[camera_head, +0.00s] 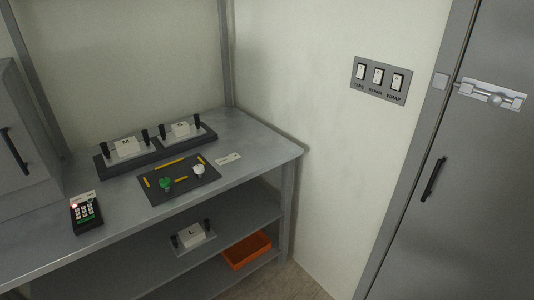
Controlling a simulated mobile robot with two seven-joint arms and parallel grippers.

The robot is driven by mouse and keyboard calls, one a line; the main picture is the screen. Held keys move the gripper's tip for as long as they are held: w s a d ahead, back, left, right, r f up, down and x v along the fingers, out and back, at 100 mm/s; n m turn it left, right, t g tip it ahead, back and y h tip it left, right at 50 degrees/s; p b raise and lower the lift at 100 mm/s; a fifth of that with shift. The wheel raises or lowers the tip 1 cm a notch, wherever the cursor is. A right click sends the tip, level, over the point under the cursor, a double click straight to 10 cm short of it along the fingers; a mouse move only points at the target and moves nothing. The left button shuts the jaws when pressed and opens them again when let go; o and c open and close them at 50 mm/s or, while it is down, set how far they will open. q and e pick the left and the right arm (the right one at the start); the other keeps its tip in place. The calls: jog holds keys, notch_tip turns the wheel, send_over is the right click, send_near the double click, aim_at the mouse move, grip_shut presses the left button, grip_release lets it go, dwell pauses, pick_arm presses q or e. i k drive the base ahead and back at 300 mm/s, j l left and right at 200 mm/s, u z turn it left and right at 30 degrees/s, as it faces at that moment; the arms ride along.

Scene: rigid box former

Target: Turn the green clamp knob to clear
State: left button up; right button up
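The green clamp knob (166,183) sits on a dark panel (157,197) on the grey bench. A white knob (199,170) stands to its right on the same panel. Yellow bars are marked on the panel around both knobs. The knob is small here, and I cannot read its setting. Neither of my grippers shows in the head view.
A keypad device (86,213) lies left of the panel. A dark tray (103,166) with blocks marked M and another letter stands behind it. A lower shelf holds a block marked L (191,236) and an orange bin (247,250). Wall switches (377,76) and a grey door (470,190) are right.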

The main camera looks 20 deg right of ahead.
aim_at(166, 182)
jog(key=j+z, duration=0.1)
jog(key=z, duration=0.15)
jog(key=i+j+u, duration=0.25)
jog(key=i, duration=0.35)
jog(key=i+u, duration=0.25)
jog(key=i, duration=0.3)
